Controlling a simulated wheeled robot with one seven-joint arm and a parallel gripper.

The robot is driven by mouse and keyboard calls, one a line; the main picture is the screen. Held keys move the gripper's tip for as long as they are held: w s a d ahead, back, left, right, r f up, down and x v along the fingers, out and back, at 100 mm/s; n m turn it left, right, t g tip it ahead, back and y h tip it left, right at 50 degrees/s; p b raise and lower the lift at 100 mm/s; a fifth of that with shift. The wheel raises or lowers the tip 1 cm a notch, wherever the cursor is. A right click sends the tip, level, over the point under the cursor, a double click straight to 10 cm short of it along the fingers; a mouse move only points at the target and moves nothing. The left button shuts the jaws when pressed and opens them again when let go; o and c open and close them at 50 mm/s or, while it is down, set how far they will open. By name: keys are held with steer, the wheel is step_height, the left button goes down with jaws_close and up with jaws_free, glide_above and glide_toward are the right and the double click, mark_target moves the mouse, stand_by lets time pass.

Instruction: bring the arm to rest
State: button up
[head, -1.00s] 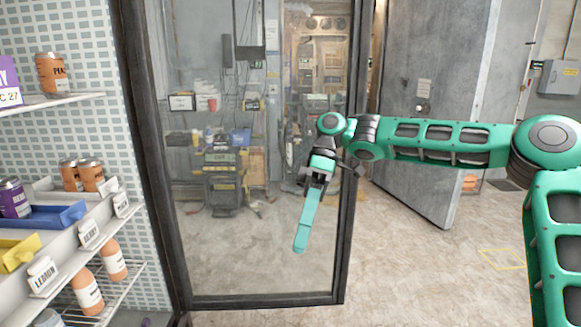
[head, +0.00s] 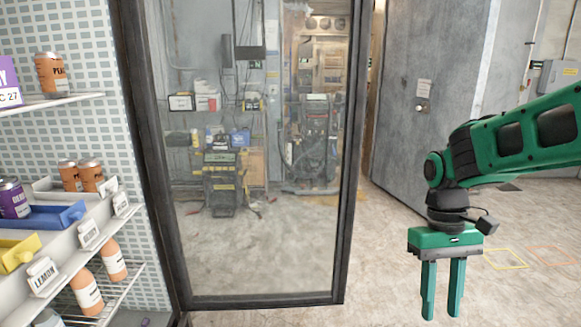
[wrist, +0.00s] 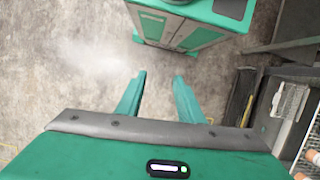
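My gripper (head: 442,290) hangs at the right of the head view, fingers pointing down. Its two green fingers are apart with nothing between them. In the wrist view my gripper (wrist: 158,95) also shows its two fingers spread over bare concrete floor. My green arm comes in from the right edge of the head view. The gripper is clear of the glass door (head: 260,150) and touches nothing that I can see.
An open glass door with a dark frame stands in the middle. Shelves (head: 60,100) with cans, bottles and trays fill the left. A grey metal door (head: 425,110) stands behind at the right. The floor (head: 390,270) around the gripper is clear.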

steer(key=s+d+m+t, duration=0.3)
steer(key=s+d+m, duration=0.4)
steer(key=s+d, duration=0.5)
steer(key=shift+s+t, duration=0.3)
steer(key=shift+s, duration=0.45)
steer(key=shift+d+f, duration=0.1)
steer(key=shift+d, duration=0.05)
